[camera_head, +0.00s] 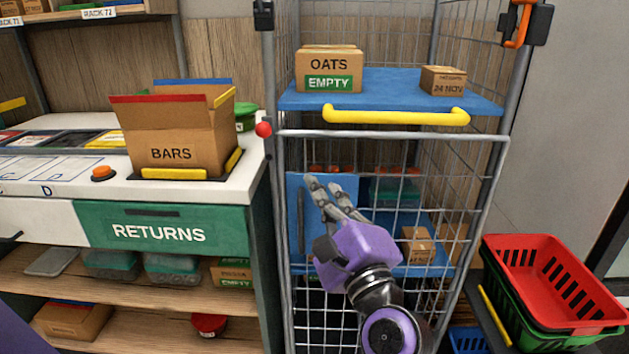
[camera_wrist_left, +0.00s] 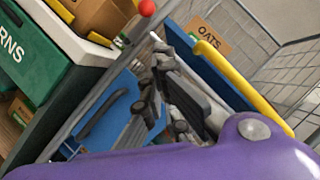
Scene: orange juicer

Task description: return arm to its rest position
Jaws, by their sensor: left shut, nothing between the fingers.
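My left gripper (camera_head: 323,185) is purple with grey fingers and reaches up in front of the wire cage's lower front mesh. Its fingers are shut with nothing held. Its fingers also show in the left wrist view (camera_wrist_left: 158,70), with the blue shelf and yellow handle beyond them. I cannot tell whether the fingers touch the mesh. My right gripper is in neither view.
The wire cage (camera_head: 400,135) has a blue upper shelf (camera_head: 385,92) with an OATS box (camera_head: 328,68) and a yellow handle (camera_head: 396,117). An open BARS box (camera_head: 175,140) stands on the left counter. Red and green baskets (camera_head: 550,280) are at right.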

